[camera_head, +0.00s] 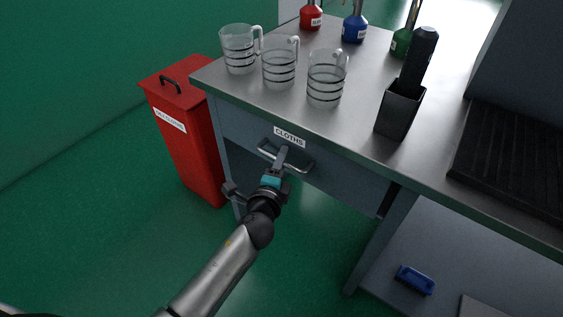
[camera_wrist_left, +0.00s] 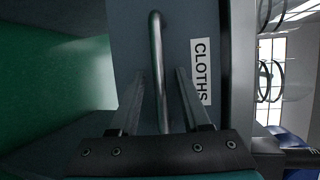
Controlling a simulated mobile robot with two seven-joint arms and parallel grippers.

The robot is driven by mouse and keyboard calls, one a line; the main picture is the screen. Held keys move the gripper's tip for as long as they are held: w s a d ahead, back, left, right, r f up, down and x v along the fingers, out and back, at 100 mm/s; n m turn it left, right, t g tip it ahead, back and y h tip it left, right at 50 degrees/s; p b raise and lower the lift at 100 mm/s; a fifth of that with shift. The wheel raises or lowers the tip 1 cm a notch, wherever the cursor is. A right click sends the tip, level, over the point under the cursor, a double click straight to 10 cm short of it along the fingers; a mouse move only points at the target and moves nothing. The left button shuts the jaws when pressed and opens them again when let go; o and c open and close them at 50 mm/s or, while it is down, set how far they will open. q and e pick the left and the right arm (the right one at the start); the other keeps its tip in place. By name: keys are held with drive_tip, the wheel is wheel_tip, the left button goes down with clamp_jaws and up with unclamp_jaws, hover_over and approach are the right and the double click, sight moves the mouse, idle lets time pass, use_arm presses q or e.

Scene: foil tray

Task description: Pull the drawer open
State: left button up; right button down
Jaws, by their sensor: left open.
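The drawer (camera_head: 340,176) is a grey-blue front under the metal counter, with a white CLOTHS label (camera_head: 289,137) near its top edge. It looks shut, flush with the bench. Its metal bar handle (camera_head: 268,151) sits below the label. My left gripper (camera_head: 282,157) is at the handle. In the left wrist view the handle (camera_wrist_left: 157,70) runs between the two open fingers (camera_wrist_left: 158,98), with gaps on both sides. The label also shows in the left wrist view (camera_wrist_left: 201,72), right of the fingers. My right gripper is not in view.
Several glass jugs (camera_head: 327,78) stand on the counter (camera_head: 350,125) above the drawer, beside a black holder (camera_head: 400,110). Coloured bottles (camera_head: 355,28) stand behind. A red bin (camera_head: 190,130) is left of the bench. Green floor in front of the drawer is clear.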

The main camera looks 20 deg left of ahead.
use_arm(q)
drive_tip(key=shift+w, duration=0.2)
clamp_jaws()
idle(0.3)
idle(1.1)
